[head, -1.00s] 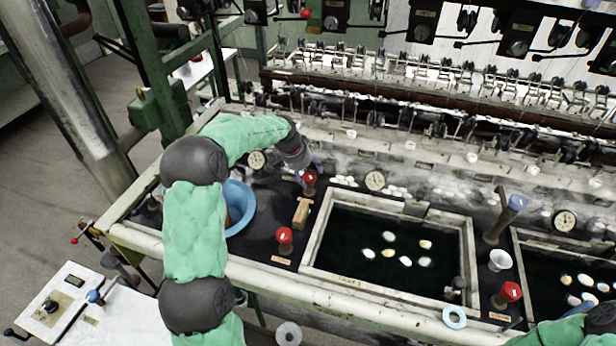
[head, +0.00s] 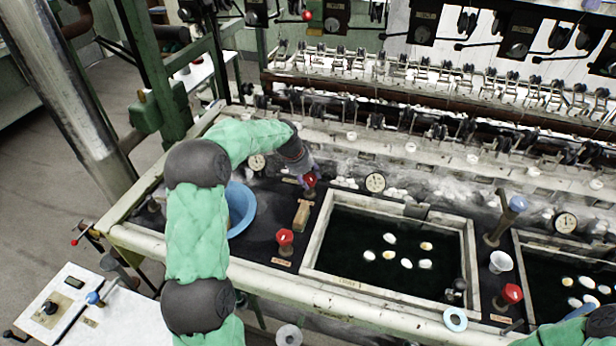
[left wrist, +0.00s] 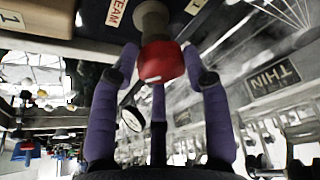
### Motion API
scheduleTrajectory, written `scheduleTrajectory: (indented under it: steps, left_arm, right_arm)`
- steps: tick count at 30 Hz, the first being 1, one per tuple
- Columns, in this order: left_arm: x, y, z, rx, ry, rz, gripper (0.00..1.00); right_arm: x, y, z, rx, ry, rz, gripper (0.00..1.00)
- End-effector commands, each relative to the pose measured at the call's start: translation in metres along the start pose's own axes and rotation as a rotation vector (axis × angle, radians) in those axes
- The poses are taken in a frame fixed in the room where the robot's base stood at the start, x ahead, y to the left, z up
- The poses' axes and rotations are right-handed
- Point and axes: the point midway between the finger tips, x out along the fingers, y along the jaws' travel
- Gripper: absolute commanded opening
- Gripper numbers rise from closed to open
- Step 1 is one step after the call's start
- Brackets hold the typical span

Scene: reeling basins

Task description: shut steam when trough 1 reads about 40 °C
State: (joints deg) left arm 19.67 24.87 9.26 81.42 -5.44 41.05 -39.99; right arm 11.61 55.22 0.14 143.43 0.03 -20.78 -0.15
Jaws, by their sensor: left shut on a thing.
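My left gripper (head: 307,179) is at a red-topped steam valve knob (head: 310,181) by the back left corner of the left trough (head: 311,256). In the left wrist view, its purple fingers (left wrist: 160,72) are closed around the red knob (left wrist: 163,62), above a label ending in "TEAM" (left wrist: 118,12). A round white gauge (head: 375,182) stands behind the trough; another (head: 257,162) is left of it. A gauge (left wrist: 132,118) also shows in the wrist view. Their readings are too small to tell. My right gripper is out of view.
A second red knob (head: 285,238) stands near the front left, beside a wooden block (head: 302,214) and a blue basin (head: 240,207). White cocoons (head: 390,239) float in the dark water. A blue-topped handle (head: 517,204) and a white cup (head: 501,262) stand right of the trough.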

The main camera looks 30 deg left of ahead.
Motion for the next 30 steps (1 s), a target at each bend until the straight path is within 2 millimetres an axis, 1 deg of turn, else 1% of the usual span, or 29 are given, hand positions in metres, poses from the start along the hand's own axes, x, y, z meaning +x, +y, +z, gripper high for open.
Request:
scheduleTrajectory:
  steps: [1, 17, 23, 30]
  left_arm:
    - [-0.002, -0.003, -0.004, 0.002, 0.012, -0.009, 0.14]
    - [-0.004, -0.005, -0.006, 0.051, 0.015, 0.009, 0.14]
    - [-0.005, -0.006, -0.007, 0.151, 0.016, 0.048, 0.14]
    - [-0.005, -0.006, -0.007, 0.333, 0.015, 0.122, 0.14]
  right_arm:
    - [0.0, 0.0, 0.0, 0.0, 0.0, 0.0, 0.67]
    - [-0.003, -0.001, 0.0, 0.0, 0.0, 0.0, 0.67]
    - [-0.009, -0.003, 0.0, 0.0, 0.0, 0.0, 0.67]
    - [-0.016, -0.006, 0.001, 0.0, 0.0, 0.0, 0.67]
